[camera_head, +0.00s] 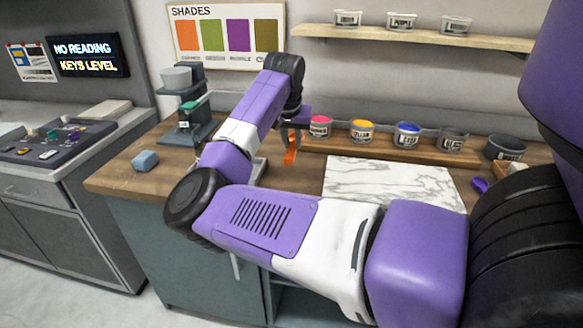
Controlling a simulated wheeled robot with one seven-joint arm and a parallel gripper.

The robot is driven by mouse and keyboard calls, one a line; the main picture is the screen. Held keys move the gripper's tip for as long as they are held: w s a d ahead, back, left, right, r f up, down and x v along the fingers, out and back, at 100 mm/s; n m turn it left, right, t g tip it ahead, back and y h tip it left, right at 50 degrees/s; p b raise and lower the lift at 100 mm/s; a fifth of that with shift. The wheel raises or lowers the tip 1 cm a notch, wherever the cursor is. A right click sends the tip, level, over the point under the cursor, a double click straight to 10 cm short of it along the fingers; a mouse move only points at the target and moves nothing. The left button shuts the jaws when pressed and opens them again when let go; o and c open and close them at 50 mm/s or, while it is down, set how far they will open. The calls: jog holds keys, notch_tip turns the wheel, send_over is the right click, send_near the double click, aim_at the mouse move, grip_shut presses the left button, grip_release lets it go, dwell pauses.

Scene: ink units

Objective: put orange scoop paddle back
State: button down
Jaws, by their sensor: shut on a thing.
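My gripper (294,124) is at the far end of my purple arm, over the back part of the wooden counter. It is shut on the orange scoop paddle (291,152), which hangs down below the fingers. The paddle is small here, and I cannot tell whether its lower end touches anything. A tub of orange ink (361,130) stands to the right of my gripper, between a pink tub (320,126) and a blue tub (407,135). A purple paddle (480,185) lies at the right, partly hidden by my arm.
A marble slab (390,184) lies in front. A grey stand (190,118) and a blue block (145,160) are at the left. My arm hides much of the counter's front.

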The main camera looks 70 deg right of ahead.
notch_tip(320, 180, down, 9)
jog(key=shift+f, duration=0.1)
dwell(0.4)
jog(key=shift+f, duration=0.15)
jog(key=c, duration=1.3)
grip_release()
jog(key=shift+o, duration=0.2)
